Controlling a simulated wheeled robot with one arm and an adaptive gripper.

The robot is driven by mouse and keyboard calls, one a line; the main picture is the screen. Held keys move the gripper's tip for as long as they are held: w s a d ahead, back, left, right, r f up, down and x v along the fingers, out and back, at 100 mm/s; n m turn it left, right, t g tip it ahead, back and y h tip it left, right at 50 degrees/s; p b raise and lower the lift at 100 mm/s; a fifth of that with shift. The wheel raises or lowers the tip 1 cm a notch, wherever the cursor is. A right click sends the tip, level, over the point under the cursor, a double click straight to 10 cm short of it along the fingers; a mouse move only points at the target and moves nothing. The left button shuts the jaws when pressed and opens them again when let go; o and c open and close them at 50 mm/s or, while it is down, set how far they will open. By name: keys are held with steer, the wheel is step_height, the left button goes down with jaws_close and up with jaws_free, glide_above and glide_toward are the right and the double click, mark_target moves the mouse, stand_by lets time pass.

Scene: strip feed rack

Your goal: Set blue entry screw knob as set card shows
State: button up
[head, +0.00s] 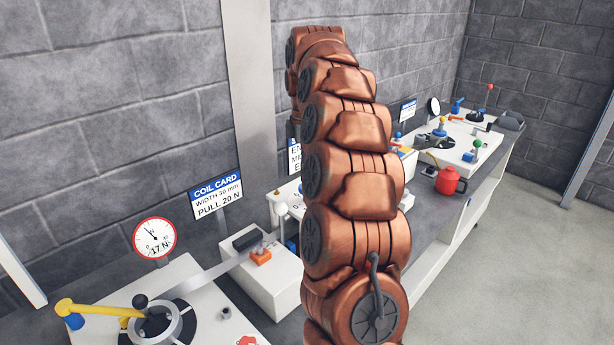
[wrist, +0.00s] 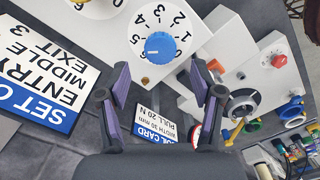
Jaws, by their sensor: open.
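The blue entry screw knob (wrist: 160,48) stands on a white panel with a numbered dial around it in the wrist view. Its pointer is too small to read surely. My gripper (wrist: 160,84) is open and empty, its two fingers spread below the knob in the picture, apart from it. The set card (wrist: 40,70) is upside down at the left. ENTRY, MIDDLE and EXIT 3 can be read; the ENTRY and MIDDLE numbers are not clear. In the head view, my arm hides the gripper and blue knob; part of the set card (head: 295,157) shows.
A yellow knob (wrist: 117,3) is next to the blue one. The coil card (head: 217,196) and round gauge (head: 154,238) stand at left. A red pot (head: 449,181) sits on the bench.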

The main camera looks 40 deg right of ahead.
steer(key=shift+r, duration=1.4)
steer(key=shift+a, duration=0.2)
steer(key=s+a+f+m, duration=0.1)
steer(key=s+a+m, duration=0.1)
steer(key=s+a, duration=0.6)
steer(key=s+a+f+m, duration=0.15)
steer(key=s+a, duration=0.35)
steer(key=a, duration=0.6)
steer(key=s+a+f+m, duration=0.2)
steer(key=s+f, duration=0.1)
steer(key=s, duration=0.4)
steer(key=s+a+f+m+g, duration=0.1)
steer(key=s+a+f+m, duration=0.1)
steer(key=s+f, duration=0.2)
steer(key=s+a+f+m, duration=0.2)
steer(key=s+f+m, duration=0.1)
steer(key=s, duration=0.8)
steer(key=shift+a+f+g, duration=0.25)
steer(key=shift+a+g, duration=0.05)
steer(key=shift+g, duration=0.1)
steer(key=shift+c, duration=0.2)
